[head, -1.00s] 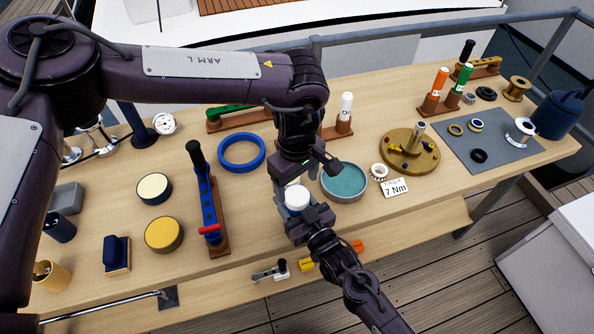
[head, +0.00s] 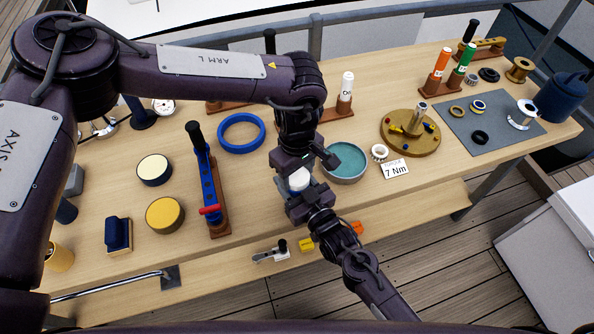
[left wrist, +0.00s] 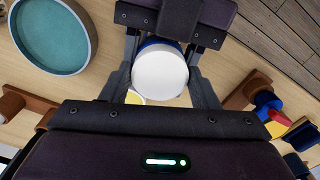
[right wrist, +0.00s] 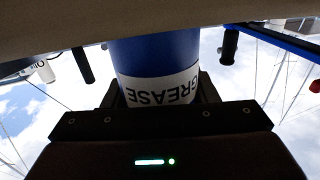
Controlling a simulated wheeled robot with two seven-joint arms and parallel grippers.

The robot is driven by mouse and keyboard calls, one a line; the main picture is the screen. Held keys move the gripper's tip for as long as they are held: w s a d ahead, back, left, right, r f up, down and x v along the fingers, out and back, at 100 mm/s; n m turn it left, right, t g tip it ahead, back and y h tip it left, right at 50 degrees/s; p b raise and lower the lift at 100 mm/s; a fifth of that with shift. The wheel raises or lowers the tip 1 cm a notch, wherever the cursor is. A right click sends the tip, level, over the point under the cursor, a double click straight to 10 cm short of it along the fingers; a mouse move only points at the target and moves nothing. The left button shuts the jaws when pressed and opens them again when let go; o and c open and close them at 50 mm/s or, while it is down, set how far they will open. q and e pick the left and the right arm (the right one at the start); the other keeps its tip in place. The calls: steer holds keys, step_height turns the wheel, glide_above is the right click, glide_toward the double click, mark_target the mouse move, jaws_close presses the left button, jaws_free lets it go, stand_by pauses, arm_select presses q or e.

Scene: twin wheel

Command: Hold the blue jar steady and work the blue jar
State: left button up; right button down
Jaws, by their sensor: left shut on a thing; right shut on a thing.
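The blue jar (right wrist: 155,52) has a white label reading GREASE, upside down in the right wrist view. Its white lid (left wrist: 160,72) sits between the fingers of my left gripper (left wrist: 162,62), which is shut on it from above. In the head view the lid (head: 299,181) shows in part, and the left gripper (head: 302,168) hides the rest. My right gripper (right wrist: 160,88) is shut on the jar's body from the front. In the head view the right gripper (head: 309,203) sits just below the lid. Most of the jar's body is hidden there.
A teal round tray (head: 345,176) stands close on the right, with a white ring (head: 379,152) and a 7 Nm card (head: 395,170) beyond.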

arm_select(q)
steer(key=n, duration=0.6)
steer(key=shift+n, duration=0.4)
steer(key=o, duration=1.1)
steer(key=shift+c, duration=0.2)
steer(key=shift+r, duration=0.1)
